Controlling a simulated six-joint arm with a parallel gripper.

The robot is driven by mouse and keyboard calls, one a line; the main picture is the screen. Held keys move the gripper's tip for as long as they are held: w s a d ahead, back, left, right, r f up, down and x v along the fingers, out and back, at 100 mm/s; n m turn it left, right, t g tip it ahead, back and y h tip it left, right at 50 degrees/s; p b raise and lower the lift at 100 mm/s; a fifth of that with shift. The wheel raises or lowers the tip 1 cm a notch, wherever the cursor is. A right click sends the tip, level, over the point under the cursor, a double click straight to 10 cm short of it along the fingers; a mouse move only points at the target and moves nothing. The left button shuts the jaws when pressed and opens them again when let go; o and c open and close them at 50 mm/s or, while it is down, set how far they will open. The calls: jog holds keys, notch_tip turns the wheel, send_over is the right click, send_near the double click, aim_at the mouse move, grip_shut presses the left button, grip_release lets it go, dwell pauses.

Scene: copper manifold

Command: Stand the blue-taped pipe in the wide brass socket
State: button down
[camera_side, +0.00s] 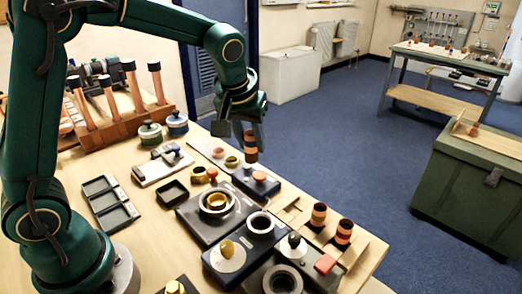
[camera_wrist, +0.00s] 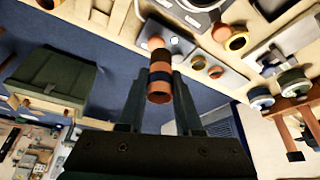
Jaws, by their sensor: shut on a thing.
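My gripper (camera_side: 250,130) is shut on a copper pipe with dark bands. The wrist view shows the pipe (camera_wrist: 160,82) between the two fingers, with a blue band around it. In the side view the pipe (camera_side: 251,146) hangs roughly upright beyond the right end of a grey strip, apart from the sockets as far as I can see. I cannot tell for sure which ring is the wide brass socket. The pipe's lower end shows open in the wrist view.
Two banded pipes (camera_side: 319,214) stand in a wooden rack (camera_side: 360,248) at the front right. A dark plate with nested rings (camera_side: 217,203), black trays (camera_side: 110,203) and tins (camera_side: 150,135) crowd the bench. A green chest (camera_side: 465,195) stands beyond it.

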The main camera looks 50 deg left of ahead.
jog(key=shift+s+a+r, duration=0.15)
jog(key=shift+a, duration=0.2)
jog(key=s, duration=0.9)
jog(key=shift+w+a+f, duration=0.1)
jog(key=shift+w+f, duration=0.05)
jog(key=shift+f, duration=1.2)
jog(key=shift+w+a+f, duration=0.1)
jog(key=shift+f, duration=1.2)
jog(key=shift+f, duration=1.2)
jog(key=shift+r, duration=0.2)
jog(key=shift+r, duration=0.35)
jog(key=shift+f, duration=0.8)
